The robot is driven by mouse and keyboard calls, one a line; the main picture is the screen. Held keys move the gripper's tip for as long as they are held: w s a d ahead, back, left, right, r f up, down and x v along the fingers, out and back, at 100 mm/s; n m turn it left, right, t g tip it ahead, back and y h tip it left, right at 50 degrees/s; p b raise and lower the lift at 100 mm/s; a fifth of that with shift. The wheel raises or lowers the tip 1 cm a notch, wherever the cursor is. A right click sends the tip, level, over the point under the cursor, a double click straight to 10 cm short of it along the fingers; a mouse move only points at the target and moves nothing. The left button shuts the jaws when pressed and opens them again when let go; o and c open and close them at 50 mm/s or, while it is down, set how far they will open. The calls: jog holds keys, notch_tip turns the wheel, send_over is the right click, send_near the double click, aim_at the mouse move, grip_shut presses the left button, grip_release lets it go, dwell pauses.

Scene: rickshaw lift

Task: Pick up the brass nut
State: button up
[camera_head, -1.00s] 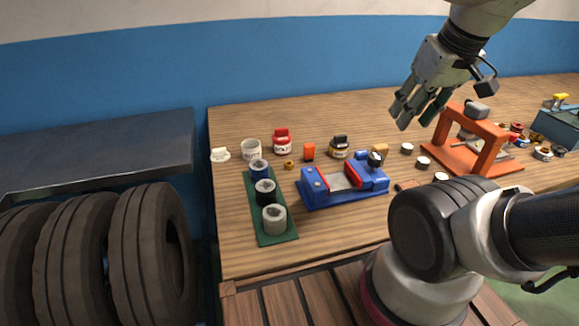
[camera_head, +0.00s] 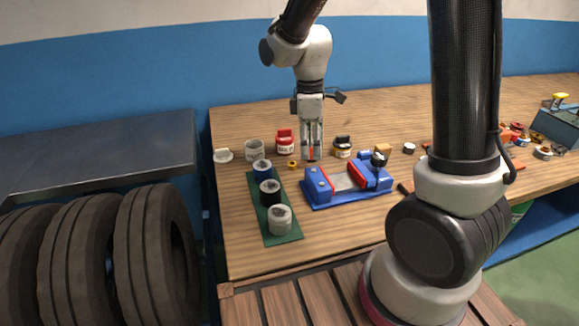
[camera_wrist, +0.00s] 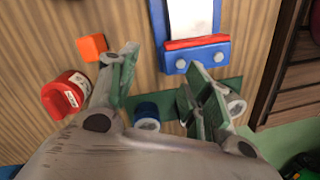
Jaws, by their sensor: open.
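The brass nut (camera_head: 292,165) is a small golden ring lying on the wooden table in the head view, between the red jar (camera_head: 286,142) and the blue cup (camera_head: 262,170). My gripper (camera_head: 312,156) points down over the table, just right of the nut in the picture.
The blue vise (camera_head: 345,187) with red jaws stands close to the right. A green mat (camera_head: 281,234) holds several cups at the front left. Tyres (camera_head: 152,256) are left of the table.

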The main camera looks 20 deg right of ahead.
aim_at(293, 162)
jog(key=w+n, duration=0.1)
jog(key=w+a+f+n, duration=0.1)
jog(key=f+n, duration=0.1)
jog(key=shift+w+a, duration=0.35)
jog(key=shift+w, duration=0.05)
jog(key=w+n, duration=0.2)
jog(key=n, duration=0.1)
jog(key=w+a+r+n+t, duration=0.1)
jog(key=shift+n, duration=0.3)
jog(key=shift+w+a+n, duration=0.15)
jog(key=shift+w+n, duration=0.05)
jog(key=shift+n, duration=0.9)
jog(key=shift+f, duration=0.25)
jog(key=f, duration=0.7)
jog(key=shift+w+f, duration=0.2)
jog(key=shift+w, duration=0.05)
jog(key=shift+c, duration=0.2)
grip_shut()
